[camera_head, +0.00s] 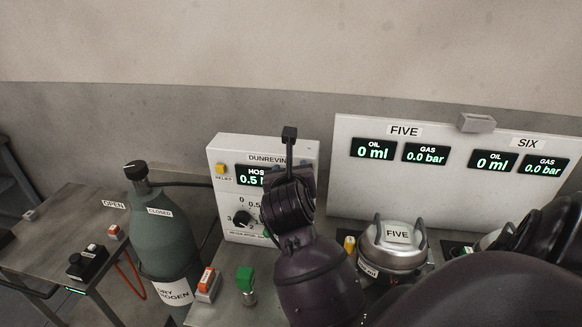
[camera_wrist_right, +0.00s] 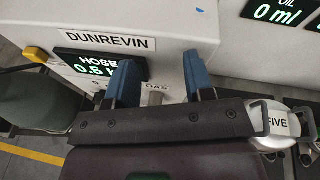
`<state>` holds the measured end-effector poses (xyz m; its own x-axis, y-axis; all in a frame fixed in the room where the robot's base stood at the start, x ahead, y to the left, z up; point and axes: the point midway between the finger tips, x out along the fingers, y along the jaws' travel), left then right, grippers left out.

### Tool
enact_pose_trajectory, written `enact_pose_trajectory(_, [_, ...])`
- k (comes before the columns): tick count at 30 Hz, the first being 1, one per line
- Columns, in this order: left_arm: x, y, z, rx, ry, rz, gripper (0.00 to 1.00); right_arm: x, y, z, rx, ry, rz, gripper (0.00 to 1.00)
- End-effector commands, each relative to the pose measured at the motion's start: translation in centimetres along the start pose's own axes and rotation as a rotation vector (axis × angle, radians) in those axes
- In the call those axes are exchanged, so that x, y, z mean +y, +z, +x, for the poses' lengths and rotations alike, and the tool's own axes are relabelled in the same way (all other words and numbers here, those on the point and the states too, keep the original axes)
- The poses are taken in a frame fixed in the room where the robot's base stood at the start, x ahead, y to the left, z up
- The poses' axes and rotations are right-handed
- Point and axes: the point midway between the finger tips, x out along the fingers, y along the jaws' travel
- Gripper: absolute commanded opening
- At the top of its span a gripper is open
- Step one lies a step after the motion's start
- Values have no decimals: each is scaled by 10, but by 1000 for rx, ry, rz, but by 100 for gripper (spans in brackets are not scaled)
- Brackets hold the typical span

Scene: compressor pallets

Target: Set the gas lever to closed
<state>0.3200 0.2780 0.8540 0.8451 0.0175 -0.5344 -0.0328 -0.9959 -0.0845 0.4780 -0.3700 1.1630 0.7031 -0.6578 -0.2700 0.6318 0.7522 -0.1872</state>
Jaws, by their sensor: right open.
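The white DUNREVIN box (camera_head: 227,160) stands at the middle of the bench, its display reading about 0.5. I cannot make out a gas lever there; my right gripper hides part of the front. My left gripper is not in view.
A green gas bottle (camera_head: 163,235) with a black top knob (camera_head: 135,171) and OPEN and CLOSED labels stands left. A silver compressor (camera_head: 393,250) marked FIVE sits right of my wrist. A white display panel (camera_head: 350,180) stands behind it. A green-capped part (camera_head: 245,278) is in front.

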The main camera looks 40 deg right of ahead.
Motion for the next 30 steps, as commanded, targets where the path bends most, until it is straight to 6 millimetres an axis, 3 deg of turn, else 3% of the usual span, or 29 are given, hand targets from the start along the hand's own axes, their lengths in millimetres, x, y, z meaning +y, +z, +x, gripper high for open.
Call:
enact_pose_trajectory(13, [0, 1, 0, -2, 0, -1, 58, -2, 9, -3, 1, 1, 0, 47])
enact_pose_trajectory(19, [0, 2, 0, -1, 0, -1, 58, 4, 23, -3, -27, 11, 18, 16])
enact_pose_trajectory(22, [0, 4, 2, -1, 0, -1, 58, 10, 49, -4, -83, 22, 37, 1])
enact_pose_trajectory(26, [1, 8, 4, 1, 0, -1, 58, 33, 110, -17, -228, 72, 49, 0])
enact_pose_trajectory(30, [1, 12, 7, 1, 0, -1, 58, 64, 177, -48, -411, 116, 20, 0])
